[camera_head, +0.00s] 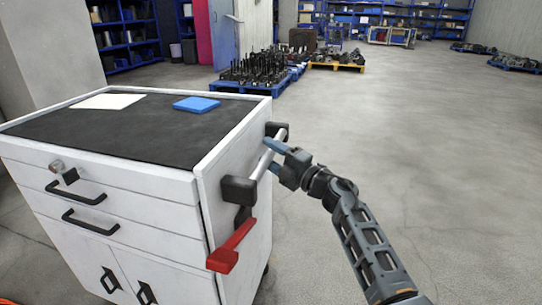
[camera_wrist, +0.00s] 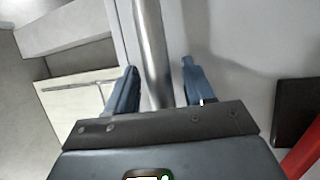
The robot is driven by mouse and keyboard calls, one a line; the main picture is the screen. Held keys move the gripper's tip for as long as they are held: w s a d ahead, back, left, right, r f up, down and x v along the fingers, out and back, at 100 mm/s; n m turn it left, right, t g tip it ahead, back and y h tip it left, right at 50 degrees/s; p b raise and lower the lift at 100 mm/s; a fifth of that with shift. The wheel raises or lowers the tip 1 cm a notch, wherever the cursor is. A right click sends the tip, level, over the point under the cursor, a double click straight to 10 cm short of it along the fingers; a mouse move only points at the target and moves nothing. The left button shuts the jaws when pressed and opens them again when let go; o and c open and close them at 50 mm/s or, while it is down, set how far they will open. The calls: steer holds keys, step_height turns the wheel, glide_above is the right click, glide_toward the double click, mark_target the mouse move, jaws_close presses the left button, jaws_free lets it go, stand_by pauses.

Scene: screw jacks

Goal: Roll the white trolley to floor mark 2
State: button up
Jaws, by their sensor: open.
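The white trolley (camera_head: 130,205) stands at the left in the head view, with a black top, drawers and doors on its front. A metal push bar (camera_head: 264,160) between black brackets is on its right side; a red lever (camera_head: 232,246) is below it. My gripper (camera_head: 275,150) is at this bar. In the wrist view the bar (camera_wrist: 152,50) runs between the two open fingers of my gripper (camera_wrist: 160,85), with gaps visible on both sides. Floor mark 2 is not seen in either view.
A white sheet (camera_head: 108,101) and a blue block (camera_head: 196,104) lie on the trolley top. Pallets with dark parts (camera_head: 262,72) stand behind. Blue shelves (camera_head: 385,15) line the back wall. The grey floor (camera_head: 440,140) at the right is clear.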

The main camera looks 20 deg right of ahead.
jaws_close()
stand_by(0.5)
